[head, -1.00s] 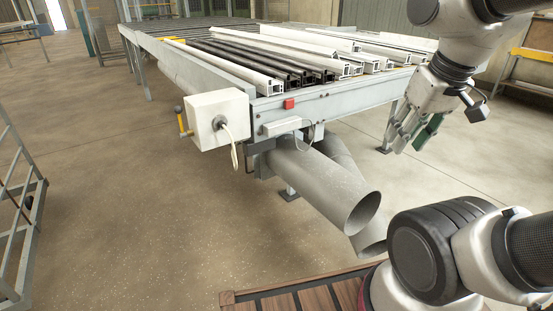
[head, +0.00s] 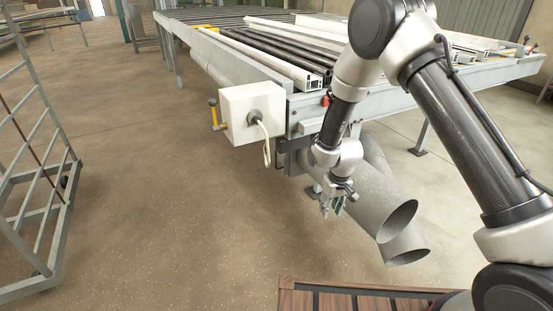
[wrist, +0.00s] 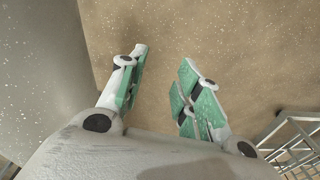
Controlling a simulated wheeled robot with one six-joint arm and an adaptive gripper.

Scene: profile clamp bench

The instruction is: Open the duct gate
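Two wide grey duct pipes (head: 385,200) slope down under the near end of the bench, with their open ends facing me. I cannot make out the duct gate itself; my arm covers part of the upper ducts and bench end. My gripper (head: 332,210) hangs pointing down, just left of the ducts. In the wrist view its green-padded fingers (wrist: 160,65) are apart with only floor between them. A large grey rounded surface, likely the duct (wrist: 40,70), fills the left side there.
A white box (head: 250,112) with a cable and a yellow-orange handle (head: 213,115) is on the bench's near left corner. The bench (head: 200,60) carries white and black profiles. A metal rack (head: 40,190) stands at left; open floor lies between.

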